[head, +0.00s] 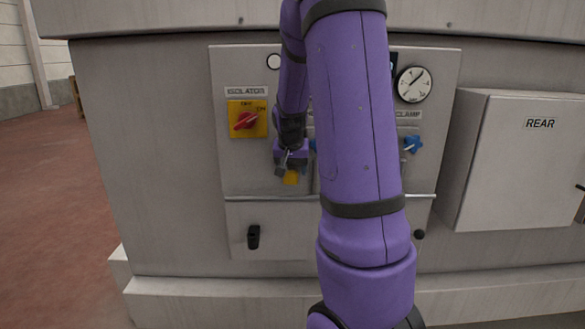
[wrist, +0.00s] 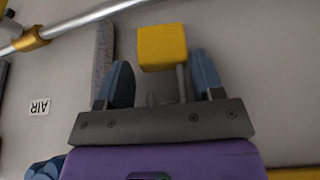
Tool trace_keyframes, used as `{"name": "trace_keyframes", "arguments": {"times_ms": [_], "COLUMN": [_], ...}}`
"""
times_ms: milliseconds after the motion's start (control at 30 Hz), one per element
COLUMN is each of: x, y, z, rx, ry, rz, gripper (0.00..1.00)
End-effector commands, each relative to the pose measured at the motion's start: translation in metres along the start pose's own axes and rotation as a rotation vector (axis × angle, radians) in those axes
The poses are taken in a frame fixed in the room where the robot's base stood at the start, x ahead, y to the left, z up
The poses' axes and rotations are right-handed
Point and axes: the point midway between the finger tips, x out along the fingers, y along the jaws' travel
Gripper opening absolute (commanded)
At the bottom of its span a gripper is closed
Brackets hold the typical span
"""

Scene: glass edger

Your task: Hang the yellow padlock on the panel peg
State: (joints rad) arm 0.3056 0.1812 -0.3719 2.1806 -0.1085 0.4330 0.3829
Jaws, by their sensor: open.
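The yellow padlock (head: 291,178) shows just below my gripper (head: 290,163) in front of the panel, left of my arm. In the wrist view the padlock's yellow body (wrist: 162,47) lies at the tips of my gripper (wrist: 162,78), between its two blue-grey fingers. The fingers are open, with a gap on each side of the padlock. One grey shackle leg (wrist: 182,84) runs back between the fingers. A small grey pointed part (wrist: 151,99) shows beside it; I cannot tell whether this is the peg or whether the shackle is around a peg.
The red isolator switch (head: 246,121) on its yellow plate is left of my gripper. A metal rail (head: 270,198) crosses the panel below. A blue knob (head: 412,144), a gauge (head: 412,84) and a grey REAR box (head: 515,165) are to the right. A black handle (head: 253,237) sits lower left.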

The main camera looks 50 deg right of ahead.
Motion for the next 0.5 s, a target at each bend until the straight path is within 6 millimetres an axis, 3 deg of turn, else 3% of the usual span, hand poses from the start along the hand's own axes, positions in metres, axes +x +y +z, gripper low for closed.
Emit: {"name": "trace_keyframes", "arguments": {"times_ms": [33,500], "x": [0.0012,-0.0063], "y": [-0.0022,-0.0036], "z": [-0.0090,-0.0050], "rx": [0.006,0.000], "ry": [0.023,0.023], "rz": [-0.005,-0.008], "gripper": [0.78,0.78]}}
